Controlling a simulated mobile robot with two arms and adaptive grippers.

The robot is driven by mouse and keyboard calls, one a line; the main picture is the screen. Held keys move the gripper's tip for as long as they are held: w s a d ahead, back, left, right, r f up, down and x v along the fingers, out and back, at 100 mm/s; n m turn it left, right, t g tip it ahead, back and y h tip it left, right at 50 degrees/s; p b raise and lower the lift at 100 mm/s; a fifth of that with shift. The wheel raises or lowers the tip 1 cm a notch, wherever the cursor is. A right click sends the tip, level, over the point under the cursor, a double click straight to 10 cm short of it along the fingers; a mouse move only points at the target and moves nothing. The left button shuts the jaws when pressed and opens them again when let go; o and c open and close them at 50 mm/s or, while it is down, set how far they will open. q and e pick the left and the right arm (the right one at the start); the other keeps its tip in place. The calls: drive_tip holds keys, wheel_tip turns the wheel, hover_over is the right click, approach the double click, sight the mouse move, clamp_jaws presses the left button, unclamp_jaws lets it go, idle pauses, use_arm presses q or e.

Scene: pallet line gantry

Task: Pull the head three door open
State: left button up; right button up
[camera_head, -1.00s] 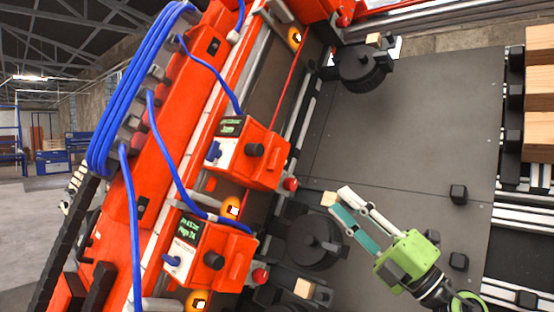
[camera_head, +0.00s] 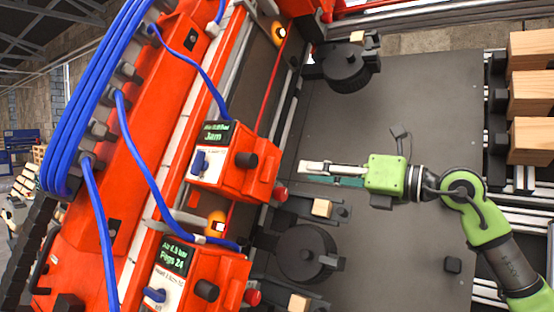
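Two orange head boxes with lit displays sit on the orange beam. The upper box (camera_head: 238,165) reads "Jam", and the lower box (camera_head: 197,275) reads "Pegs 24". Each has a blue lever, a black knob and a red button on its right. I cannot tell which is head three, and no door is clearly marked. My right gripper (camera_head: 302,170) points left over the dark plate, its fingertips just right of the upper box's red button (camera_head: 281,194). A small gap shows there, and nothing shows between the fingers. Whether they are open is unclear. My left gripper is not in view.
Black round drums (camera_head: 307,253) and (camera_head: 346,68) stand along the dark plate's left edge. A small wooden block (camera_head: 322,208) sits on a bracket below my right gripper. Blue hoses (camera_head: 97,95) loop over the beam. Wooden beams (camera_head: 530,95) are stacked at right.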

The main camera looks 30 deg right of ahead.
sight(273, 168)
drive_tip(key=p+x, duration=0.6)
drive_tip(key=x, duration=0.2)
drive_tip(key=shift+w+a+r, duration=0.1)
drive_tip(key=shift+w+r, duration=0.05)
drive_tip(key=shift+w, duration=0.05)
drive_tip(key=shift+w+a+p, duration=0.3)
drive_tip(key=shift+w+p, duration=0.05)
drive_tip(key=shift+w, duration=0.25)
drive_tip(key=shift+w+a+f, duration=0.1)
drive_tip(key=shift+f, duration=0.15)
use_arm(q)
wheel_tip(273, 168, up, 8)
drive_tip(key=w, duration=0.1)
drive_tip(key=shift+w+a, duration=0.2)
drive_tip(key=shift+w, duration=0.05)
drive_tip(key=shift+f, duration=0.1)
use_arm(e)
clamp_jaws()
